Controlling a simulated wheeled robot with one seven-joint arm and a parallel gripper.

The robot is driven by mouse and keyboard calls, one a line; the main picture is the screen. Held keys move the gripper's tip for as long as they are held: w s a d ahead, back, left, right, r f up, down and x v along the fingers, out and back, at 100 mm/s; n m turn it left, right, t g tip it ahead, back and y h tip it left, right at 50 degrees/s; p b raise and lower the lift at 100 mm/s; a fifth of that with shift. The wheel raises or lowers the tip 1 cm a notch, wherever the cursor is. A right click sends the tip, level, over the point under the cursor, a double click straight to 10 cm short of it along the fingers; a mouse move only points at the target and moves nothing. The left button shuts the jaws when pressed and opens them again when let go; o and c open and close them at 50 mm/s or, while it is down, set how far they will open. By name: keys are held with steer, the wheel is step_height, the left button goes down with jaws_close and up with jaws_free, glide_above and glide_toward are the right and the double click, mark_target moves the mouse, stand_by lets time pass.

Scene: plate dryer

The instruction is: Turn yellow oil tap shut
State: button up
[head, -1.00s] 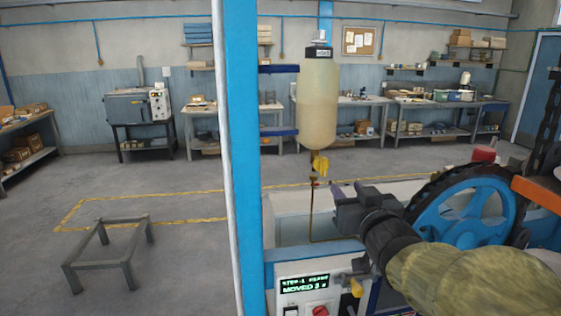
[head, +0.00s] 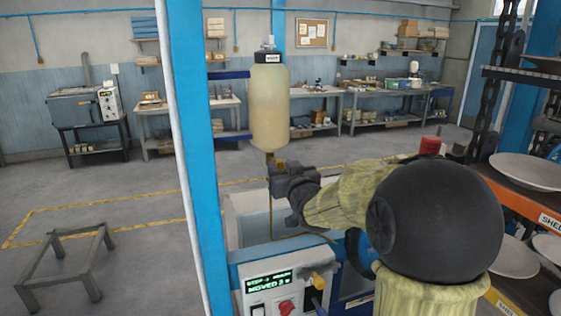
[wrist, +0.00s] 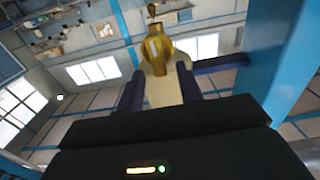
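The yellow oil tap (head: 279,163) is at the bottom of the cream oil tank (head: 270,105), partly hidden by my gripper in the head view. In the wrist view the brass-yellow tap (wrist: 157,48) shows large, with the pale tank behind it. My gripper (head: 272,170) is right at the tap, just below the tank. In the wrist view its two dark fingers (wrist: 160,68) are apart, one on each side of the tap. I cannot tell whether either finger touches it.
A blue post (head: 190,150) stands left of the tank, with brackets to it. Below are a thin pipe, a pale trough (head: 240,215) and a control box (head: 272,290) with red and yellow knobs. Racks of plates (head: 528,172) stand close on the right.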

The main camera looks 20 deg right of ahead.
steer(key=shift+w, duration=0.75)
steer(key=shift+s, duration=0.1)
jaws_close()
